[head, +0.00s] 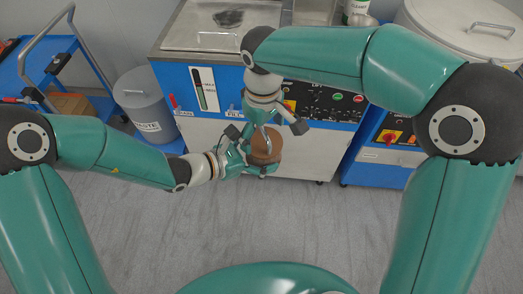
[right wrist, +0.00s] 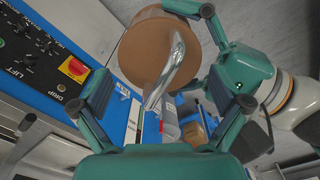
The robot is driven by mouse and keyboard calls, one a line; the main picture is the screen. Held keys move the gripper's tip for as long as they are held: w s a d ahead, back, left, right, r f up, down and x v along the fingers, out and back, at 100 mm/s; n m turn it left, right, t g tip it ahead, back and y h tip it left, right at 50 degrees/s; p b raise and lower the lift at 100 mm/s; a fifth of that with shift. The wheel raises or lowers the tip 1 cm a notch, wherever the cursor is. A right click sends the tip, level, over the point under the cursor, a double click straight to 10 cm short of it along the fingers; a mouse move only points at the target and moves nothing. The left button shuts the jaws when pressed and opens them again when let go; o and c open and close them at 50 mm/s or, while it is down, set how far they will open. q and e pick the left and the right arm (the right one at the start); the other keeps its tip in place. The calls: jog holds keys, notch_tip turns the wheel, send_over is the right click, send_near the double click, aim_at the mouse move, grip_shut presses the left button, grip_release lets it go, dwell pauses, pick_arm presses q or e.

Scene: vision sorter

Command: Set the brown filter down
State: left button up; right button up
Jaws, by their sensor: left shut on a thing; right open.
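The brown filter (head: 266,146) is a round brown drum with a curved metal handle on its end. In the right wrist view the filter (right wrist: 145,45) fills the upper middle, and its bent handle (right wrist: 168,76) points toward my right gripper. My left gripper (head: 252,158) is shut on the filter's side and holds it up in front of the machine. My right gripper (head: 266,130) is open above the filter. In the right wrist view its fingers (right wrist: 163,104) stand apart on either side of the handle, not closed on it. The right gripper partly covers the filter in the head view.
The white and blue machine (head: 215,75), with a control panel and metal lid, stands just behind the filter. A grey waste bin (head: 145,108) and a blue cart (head: 50,75) are at the left. A large lidded drum (head: 470,30) is at the right. Bare floor (head: 290,225) lies in front.

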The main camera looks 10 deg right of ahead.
notch_tip(320, 180, up, 8)
jog(key=shift+f, duration=0.1)
